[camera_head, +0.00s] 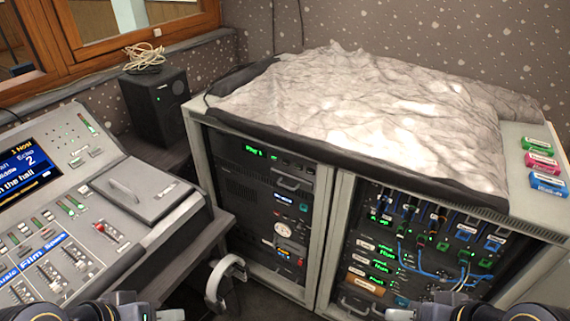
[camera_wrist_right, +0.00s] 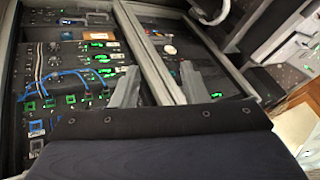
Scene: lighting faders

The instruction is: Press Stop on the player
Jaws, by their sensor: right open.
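The left rack bay holds several dark units. One unit carries a round white disc-like mark (camera_head: 282,229) with small lit controls beside it; it may be the player, but its labels are too small to read and I cannot pick out Stop. The same round mark appears in the right wrist view (camera_wrist_right: 170,50). My right gripper (camera_wrist_right: 160,88) is open and empty, its two grey fingers apart in front of the rack.
The right rack bay (camera_head: 415,245) has blue cables hanging in front. A grey crumpled cover (camera_head: 370,110) lies on the rack top, with green, pink and blue boxes (camera_head: 541,161) at right. A mixing desk (camera_head: 60,220), black speaker (camera_head: 156,105) and white headphones (camera_head: 222,280) are left.

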